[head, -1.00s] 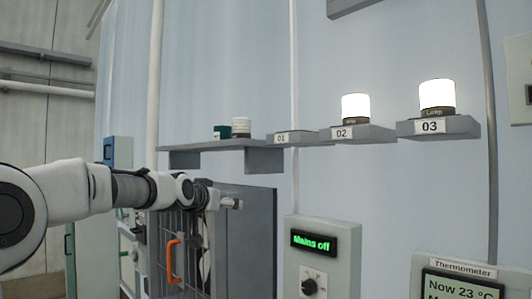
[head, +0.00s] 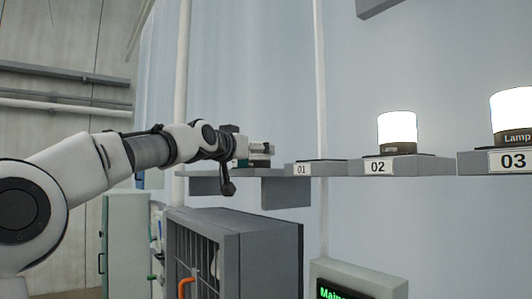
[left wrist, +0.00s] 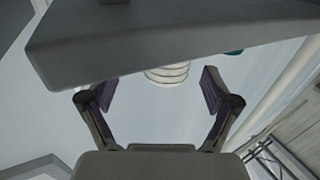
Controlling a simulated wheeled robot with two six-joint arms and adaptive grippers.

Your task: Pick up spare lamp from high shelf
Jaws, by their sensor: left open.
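The spare lamp (left wrist: 168,73) is a white ribbed cylinder. In the left wrist view it shows between my open fingers, partly hidden by a grey slab that looks like the high shelf (left wrist: 190,50). My left gripper (left wrist: 157,84) is open and empty, with the lamp apart from the fingers. In the head view my left gripper (head: 255,153) is at the height of the high shelf (head: 225,186), in front of the lamp's place, and largely hides the lamp. My right gripper is in neither view.
Shelf 01 (head: 301,170) shows no lamp. Lit lamps stand on shelf 02 (head: 398,134) and shelf 03 (head: 514,116). A grey barred cabinet (head: 270,250) stands below the high shelf. A teal item (left wrist: 234,51) is beside the lamp in the left wrist view.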

